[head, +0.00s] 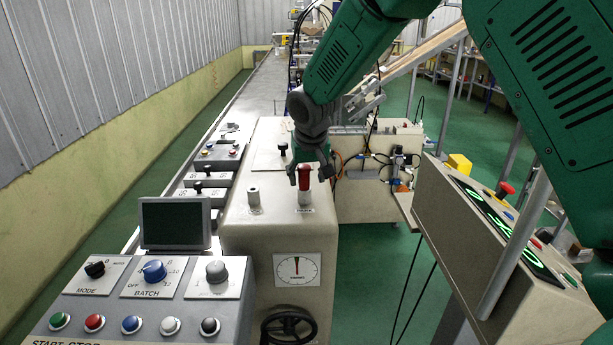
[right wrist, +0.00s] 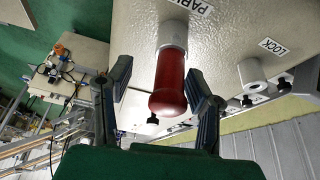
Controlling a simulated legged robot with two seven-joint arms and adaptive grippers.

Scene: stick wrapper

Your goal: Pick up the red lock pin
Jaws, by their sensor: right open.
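The red lock pin (head: 304,178) stands upright in a grey collar labelled PARK on top of the beige machine box. In the right wrist view the pin (right wrist: 169,82) shows as a red rounded handle coming out of the PARK collar (right wrist: 173,34). My right gripper (head: 309,172) is open over the pin. In the right wrist view its fingers (right wrist: 160,88) are on either side of the handle, with a visible gap on each side. A second collar, labelled LOCK (right wrist: 252,74), is empty; it also shows left of the pin in the head view (head: 254,199). My left gripper is not in view.
A control panel with knobs and buttons (head: 139,306) and a dark screen (head: 175,223) stand at the front left. A handwheel (head: 289,327) and a dial (head: 297,269) are on the box's front. Another console (head: 500,240) with a red button stands at right.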

